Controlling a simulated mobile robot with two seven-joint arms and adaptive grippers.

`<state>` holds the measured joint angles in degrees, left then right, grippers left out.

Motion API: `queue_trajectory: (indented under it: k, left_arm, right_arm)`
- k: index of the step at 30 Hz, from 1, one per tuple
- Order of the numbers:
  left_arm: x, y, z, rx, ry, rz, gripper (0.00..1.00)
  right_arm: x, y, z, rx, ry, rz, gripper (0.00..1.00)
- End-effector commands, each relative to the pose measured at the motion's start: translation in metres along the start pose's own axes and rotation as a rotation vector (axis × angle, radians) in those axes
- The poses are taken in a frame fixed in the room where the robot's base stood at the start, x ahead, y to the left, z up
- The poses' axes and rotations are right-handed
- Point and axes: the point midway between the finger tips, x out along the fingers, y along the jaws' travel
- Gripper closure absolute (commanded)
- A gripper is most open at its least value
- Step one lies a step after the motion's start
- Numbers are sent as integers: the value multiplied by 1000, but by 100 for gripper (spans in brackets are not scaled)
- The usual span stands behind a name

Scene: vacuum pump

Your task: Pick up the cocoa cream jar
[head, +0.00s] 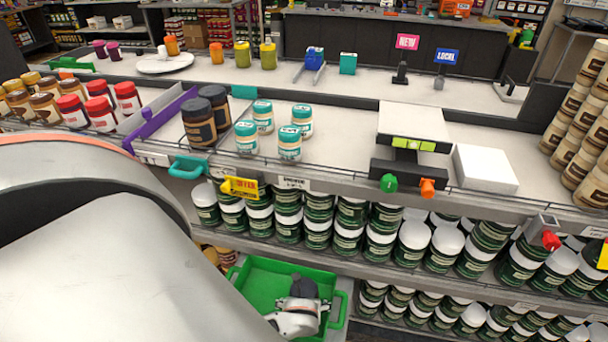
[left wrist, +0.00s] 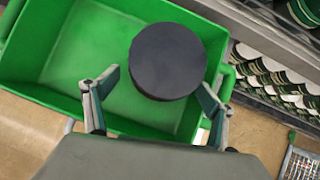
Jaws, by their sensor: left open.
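Two cocoa cream jars with dark lids and brown bodies stand on the shelf: the front one (head: 198,128) and one just behind it (head: 217,105). In the left wrist view a round dark lid (left wrist: 168,58), apparently of another such jar, shows between the fingers of my left gripper (left wrist: 159,86). The fingers are spread, one on each side of the lid. The jar body is hidden under the lid. The jar is in or over the green basket (head: 249,277); I cannot tell whether it rests on the bottom. My right gripper is in neither view.
Teal-lidded jars (head: 262,116) stand right of the dark-lidded jars, and red-lidded jars (head: 99,113) stand left, past a purple divider (head: 165,117). Green jars with white lids (head: 352,226) fill the lower shelves. The basket floor (left wrist: 90,50) left of the lid is clear.

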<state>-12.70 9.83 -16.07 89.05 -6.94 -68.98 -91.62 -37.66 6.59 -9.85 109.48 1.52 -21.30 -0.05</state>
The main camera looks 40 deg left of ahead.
Motion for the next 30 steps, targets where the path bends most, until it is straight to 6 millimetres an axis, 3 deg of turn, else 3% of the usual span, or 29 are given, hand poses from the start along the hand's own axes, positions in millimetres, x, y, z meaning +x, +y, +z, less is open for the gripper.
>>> queue_trajectory:
  k: [10,21,28,30]
  left_arm:
    - [41,0,1,-2,0,1,16]
    - [48,0,0,-3,0,-1,16]
    - [48,0,0,-2,0,-1,76]
    - [47,-1,2,-3,-3,-2,81]
  right_arm:
    - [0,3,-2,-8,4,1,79]
    - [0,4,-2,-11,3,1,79]
    - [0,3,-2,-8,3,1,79]
    - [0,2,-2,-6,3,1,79]
